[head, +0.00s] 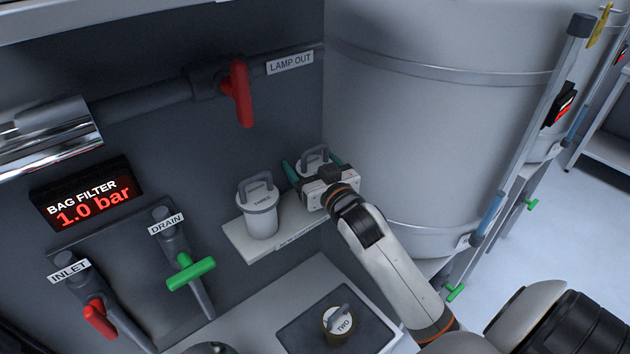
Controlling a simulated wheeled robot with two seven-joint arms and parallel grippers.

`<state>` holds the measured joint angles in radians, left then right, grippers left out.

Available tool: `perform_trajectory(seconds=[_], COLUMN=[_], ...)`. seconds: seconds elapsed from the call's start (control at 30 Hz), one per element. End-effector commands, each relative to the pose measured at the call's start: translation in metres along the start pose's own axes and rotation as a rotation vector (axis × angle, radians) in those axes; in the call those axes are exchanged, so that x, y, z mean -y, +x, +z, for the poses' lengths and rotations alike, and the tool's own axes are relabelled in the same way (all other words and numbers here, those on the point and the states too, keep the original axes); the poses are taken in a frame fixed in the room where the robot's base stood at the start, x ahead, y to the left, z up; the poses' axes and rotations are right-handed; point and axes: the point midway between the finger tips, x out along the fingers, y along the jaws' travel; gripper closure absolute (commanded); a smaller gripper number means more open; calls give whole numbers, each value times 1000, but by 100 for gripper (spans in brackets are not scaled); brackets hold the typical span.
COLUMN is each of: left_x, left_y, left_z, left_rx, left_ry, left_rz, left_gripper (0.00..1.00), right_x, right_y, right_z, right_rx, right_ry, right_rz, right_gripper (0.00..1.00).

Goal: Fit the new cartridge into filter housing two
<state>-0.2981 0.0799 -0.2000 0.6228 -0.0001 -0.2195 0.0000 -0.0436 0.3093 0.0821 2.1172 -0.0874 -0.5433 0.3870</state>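A white lidded cartridge (259,212) with a grey top handle and a label that seems to read THREE stands upright on a small shelf. A second similar white cartridge (313,157) is beside it to the right, largely hidden by my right gripper. My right gripper (311,168) is at this second cartridge, its green fingers spread wide on either side of the grey handle; contact cannot be told. A dark-sided round piece (340,324) with a grey handle and a white top marked TWO sits in a dark recessed panel (300,328) at the bottom. My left gripper is not in view.
The light shelf (250,249) is fixed to the dark wall. A large pale tank (430,130) stands close behind my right arm. Red LAMP OUT valve handle (238,94), green DRAIN handle (191,274) and red INLET handle (99,321) jut out. The display (85,195) reads 1.0 bar.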

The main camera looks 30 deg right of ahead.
Motion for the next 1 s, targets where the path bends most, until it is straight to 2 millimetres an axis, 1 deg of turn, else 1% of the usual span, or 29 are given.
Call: perform_trajectory(seconds=[0.07, 0.17, 0.4, 0.67, 0.8, 0.87, 1.0], left_x=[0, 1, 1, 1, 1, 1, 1], left_y=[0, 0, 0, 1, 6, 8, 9], left_z=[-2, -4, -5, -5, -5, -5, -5], left_rx=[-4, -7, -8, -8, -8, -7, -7], left_ry=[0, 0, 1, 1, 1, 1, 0], left_rz=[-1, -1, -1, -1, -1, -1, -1], left_gripper=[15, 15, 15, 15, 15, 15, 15], right_x=[0, 0, 0, 0, 1, 1, 1], right_y=[0, 0, 0, -1, -3, -5, -4], right_z=[0, 0, 0, 1, 5, 10, 31], right_rx=[0, 0, 0, 2, 4, 6, 9], right_ry=[0, 0, 0, 0, -1, -2, -3], right_rz=[0, 0, 0, 0, 1, 2, 2], right_gripper=[19, 34, 73, 74, 74, 74, 74])
